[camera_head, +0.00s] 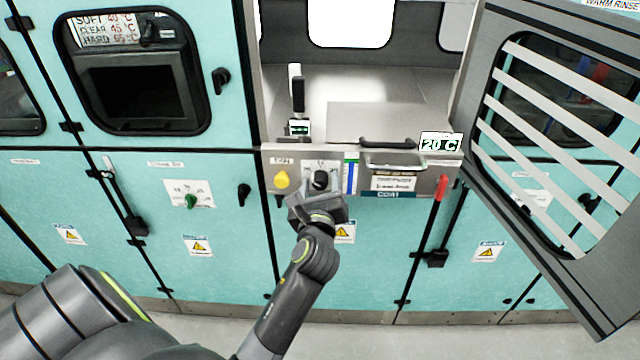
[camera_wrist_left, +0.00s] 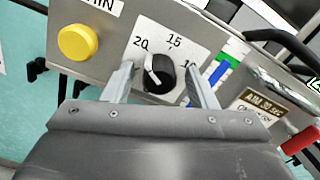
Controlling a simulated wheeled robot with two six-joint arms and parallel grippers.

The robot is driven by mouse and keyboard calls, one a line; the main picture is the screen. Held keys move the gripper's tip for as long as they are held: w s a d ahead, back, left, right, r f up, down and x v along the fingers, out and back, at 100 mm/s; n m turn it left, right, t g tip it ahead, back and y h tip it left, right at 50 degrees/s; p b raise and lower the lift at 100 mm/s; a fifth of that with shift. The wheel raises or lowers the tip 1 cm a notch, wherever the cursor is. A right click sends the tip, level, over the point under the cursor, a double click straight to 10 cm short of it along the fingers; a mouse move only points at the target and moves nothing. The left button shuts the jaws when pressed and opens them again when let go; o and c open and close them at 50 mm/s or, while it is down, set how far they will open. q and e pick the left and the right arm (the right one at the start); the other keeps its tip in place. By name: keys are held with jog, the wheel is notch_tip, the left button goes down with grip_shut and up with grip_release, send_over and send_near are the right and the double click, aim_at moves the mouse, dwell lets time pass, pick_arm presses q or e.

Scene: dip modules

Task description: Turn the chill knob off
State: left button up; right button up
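The chill knob (camera_head: 320,179) is a black dial on a white plate in the grey panel below the open bay. In the left wrist view the knob (camera_wrist_left: 159,74) has a white pointer mark towards the 20; 15 and 10 are also printed around it. My left gripper (camera_head: 318,196) is in front of the panel at the knob. In the left wrist view its fingers (camera_wrist_left: 162,84) stand apart, one on each side of the knob, with gaps visible. My right gripper is not in view.
A yellow button (camera_head: 281,180) is left of the knob and a blue-green level strip (camera_head: 350,172) is right of it. A red lever (camera_head: 441,187) hangs at the right. A slatted door (camera_head: 470,110) stands open on the right.

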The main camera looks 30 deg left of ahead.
pick_arm(q)
jog(key=c, duration=1)
jog(key=shift+o, duration=0.2)
jog(key=shift+n, duration=1.1)
jog(key=n, duration=0.2)
jog(key=shift+n, duration=0.4)
jog(key=n, duration=0.3)
jog(key=shift+n, duration=0.3)
jog(key=shift+n+b, duration=0.4)
jog(key=shift+n, duration=1.2)
